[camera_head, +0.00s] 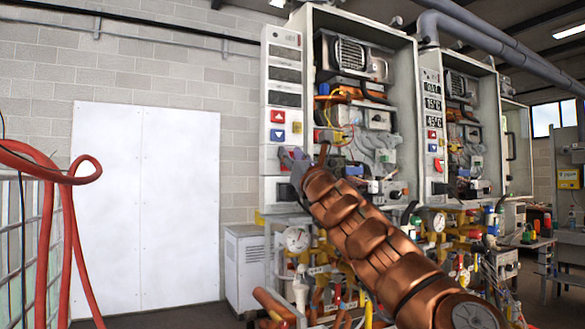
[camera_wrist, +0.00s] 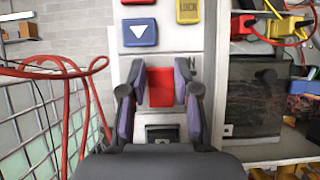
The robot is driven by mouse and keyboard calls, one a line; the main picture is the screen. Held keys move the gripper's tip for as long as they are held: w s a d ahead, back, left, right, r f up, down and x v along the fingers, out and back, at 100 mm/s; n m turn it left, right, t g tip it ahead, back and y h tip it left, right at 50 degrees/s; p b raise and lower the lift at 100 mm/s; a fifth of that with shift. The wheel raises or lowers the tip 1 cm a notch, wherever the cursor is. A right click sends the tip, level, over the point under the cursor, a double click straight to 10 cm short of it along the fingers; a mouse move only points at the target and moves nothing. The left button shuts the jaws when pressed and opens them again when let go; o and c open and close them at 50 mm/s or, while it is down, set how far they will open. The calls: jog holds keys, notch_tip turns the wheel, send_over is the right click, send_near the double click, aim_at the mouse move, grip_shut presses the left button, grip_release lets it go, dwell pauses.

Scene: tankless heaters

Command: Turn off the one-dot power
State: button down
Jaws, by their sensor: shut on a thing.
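The left heater's white control panel (camera_head: 283,55) stands in front of me, and its lower part fills the middle of the wrist view (camera_wrist: 172,54). A red switch (camera_wrist: 160,87) is on the panel, with a letter N partly showing beside it. My gripper (camera_wrist: 160,92) is shut on the red switch, one finger on each side. In the head view my gripper (camera_head: 294,160) reaches the panel's lower part, and the arm hides some of the heater. A dark switch (camera_wrist: 162,133) sits below the red one.
A blue down-arrow button (camera_wrist: 138,33) and a yellow LOCK button (camera_wrist: 188,10) sit just above. The open heater cabinet (camera_head: 360,60) with wiring is to the right. Red hoses (camera_head: 45,190) hang at left. A second heater (camera_head: 462,120) stands further right.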

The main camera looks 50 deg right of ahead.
dwell(0.6)
jog(key=c, duration=0.8)
grip_release()
jog(key=shift+c, duration=0.2)
jog(key=shift+s+r, duration=0.1)
jog(key=shift+r, duration=0.05)
